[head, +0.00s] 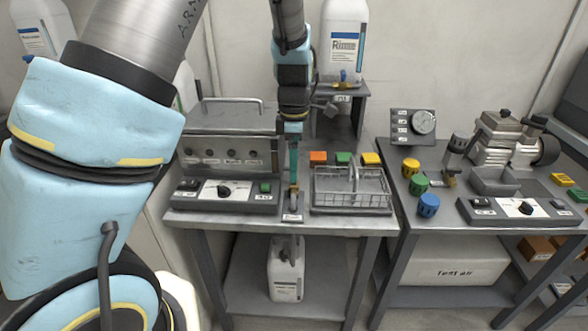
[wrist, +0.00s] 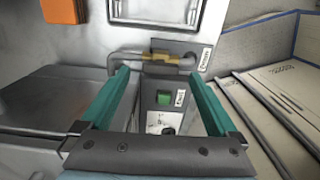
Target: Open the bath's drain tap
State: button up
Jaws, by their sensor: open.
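The drain tap (wrist: 160,57) shows in the wrist view as a brass body with a grey pipe bent at its left end. It sits on a grey metal face beside a printed label (wrist: 206,58). My gripper (wrist: 156,73) is open, with its teal fingers spread and their tips near the two ends of the tap. I cannot tell whether they touch it. In the head view my gripper (head: 293,180) points down at the right end of the lidded metal bath (head: 228,120). My arm hides the tap there.
A green button (wrist: 163,98) shows between my fingers. In the head view a wire basket (head: 350,203) stands close right of my gripper, with orange, green and yellow blocks (head: 343,158) behind it. A control panel (head: 222,193) lies in front of the bath.

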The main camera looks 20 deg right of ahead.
notch_tip(320, 180, up, 8)
jog(key=shift+r+b, duration=0.25)
jog(key=shift+b, duration=0.2)
